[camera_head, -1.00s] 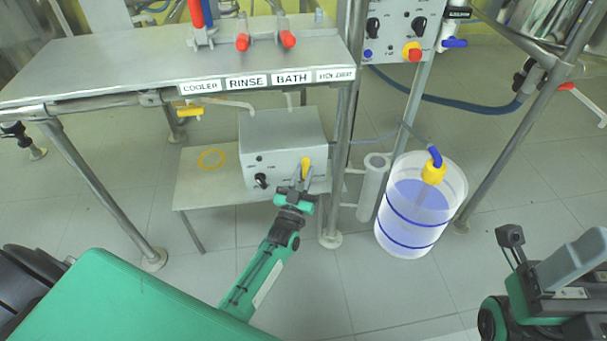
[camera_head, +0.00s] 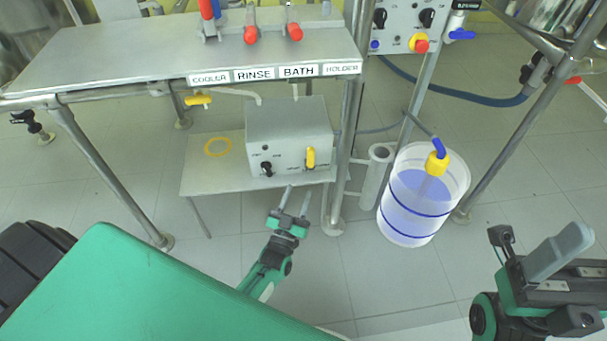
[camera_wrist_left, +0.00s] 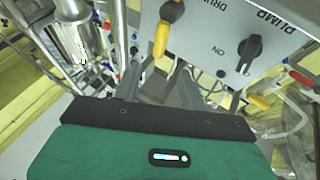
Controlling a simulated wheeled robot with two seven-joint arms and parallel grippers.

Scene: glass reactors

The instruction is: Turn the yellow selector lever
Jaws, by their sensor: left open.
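The yellow selector lever (camera_head: 311,157) is on the front of a grey control box, at the right of its panel, and stands about upright in the head view. It also shows in the left wrist view (camera_wrist_left: 167,28), at the top, beside lettering that starts "DRU". My left gripper (camera_head: 297,201) is open and empty, below and in front of the lever, apart from it. Its two grey fingers (camera_wrist_left: 160,88) show in the wrist view below the lever. My right arm (camera_head: 545,280) is at the lower right; whether its gripper is open cannot be told.
The grey box (camera_head: 288,120) stands on a low shelf (camera_head: 215,177) under a labelled bench (camera_head: 150,65). A black knob (camera_head: 266,169) is left of the lever. A bench leg (camera_head: 340,180) and a clear drum (camera_head: 415,215) with blue bands stand to the right.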

